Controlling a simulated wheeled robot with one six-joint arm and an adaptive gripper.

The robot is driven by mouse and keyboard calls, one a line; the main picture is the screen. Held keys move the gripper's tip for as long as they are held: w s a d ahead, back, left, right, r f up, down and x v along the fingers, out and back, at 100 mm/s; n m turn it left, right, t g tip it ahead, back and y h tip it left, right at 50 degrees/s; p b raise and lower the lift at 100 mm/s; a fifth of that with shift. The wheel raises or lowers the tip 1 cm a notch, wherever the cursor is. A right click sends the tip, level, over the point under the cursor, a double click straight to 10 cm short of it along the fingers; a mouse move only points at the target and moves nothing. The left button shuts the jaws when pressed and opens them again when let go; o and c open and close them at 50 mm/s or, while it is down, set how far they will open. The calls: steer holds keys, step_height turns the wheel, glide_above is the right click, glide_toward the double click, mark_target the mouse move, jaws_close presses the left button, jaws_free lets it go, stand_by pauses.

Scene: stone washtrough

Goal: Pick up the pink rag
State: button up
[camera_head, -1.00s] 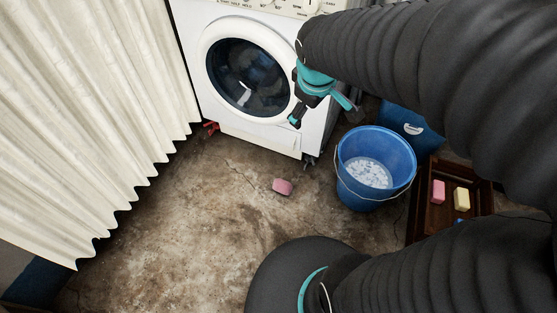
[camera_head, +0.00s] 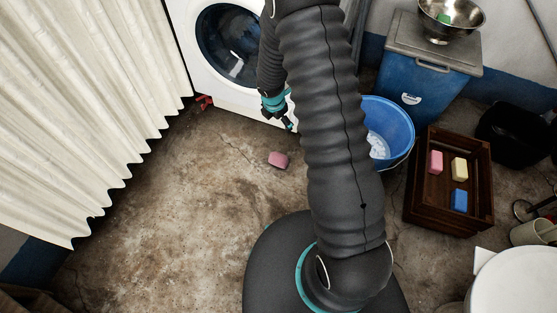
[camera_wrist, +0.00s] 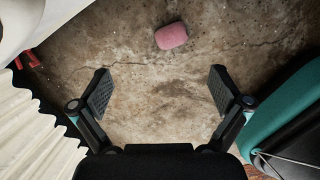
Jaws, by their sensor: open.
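A white washing machine (camera_head: 214,78) stands behind. A blue bucket (camera_head: 399,116) with pale contents is right of the rag, partly hidden by my arm. A wooden crate (camera_head: 418,210) holds pink, yellow and blue blocks. A white curtain (camera_head: 80,110) hangs left. Floor around the rag is clear.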

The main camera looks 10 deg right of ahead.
mark_target(278, 157)
steer(key=f+n+b, duration=0.1)
steer(key=f, duration=0.6)
steer(key=f+n+b, duration=0.1)
steer(key=f+n, duration=0.1)
steer(key=f, duration=0.5)
steer(key=f+n+b, duration=0.1)
steer(key=f, duration=0.5)
steer(key=shift+s+a+f+g+b, duration=0.3)
steer(key=shift+a+f+g, duration=0.1)
steer(key=shift+y, duration=0.3)
steer(key=shift+w+d+f+b, duration=0.15)
steer(key=shift+f+b, duration=0.2)
steer(key=shift+f, duration=0.55)
steer(key=shift+d+f+b, duration=0.2)
steer(key=shift+f+b, duration=0.2)
steer(key=shift+f, duration=0.55)
steer(key=shift+w+d+f+b, duration=0.15)
steer(key=shift+f+b, duration=0.2)
steer(key=shift+f, duration=0.55)
steer(key=c, duration=0.9)
